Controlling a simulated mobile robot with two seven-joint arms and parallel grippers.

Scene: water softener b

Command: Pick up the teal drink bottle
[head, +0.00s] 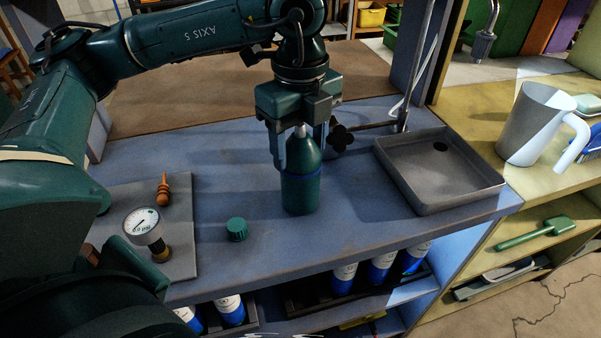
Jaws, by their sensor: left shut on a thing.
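The teal drink bottle (300,191) stands upright on the blue-grey bench, with a darker blue band around its middle and a pale tip at the top. My left gripper (300,160) reaches down over it from above, with one finger on each side of its upper body, shut on it. The bottle's base appears to be on the bench top or very close to it; I cannot tell which. My right gripper is not in view.
A teal cap (237,229) lies left of the bottle. A pressure gauge (143,225) and an orange fitting (163,189) are on a grey mat (183,245). A grey tray (437,170) is to the right. A white jug (531,123) stands on the yellow bench. Blue cartridges (382,265) sit below.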

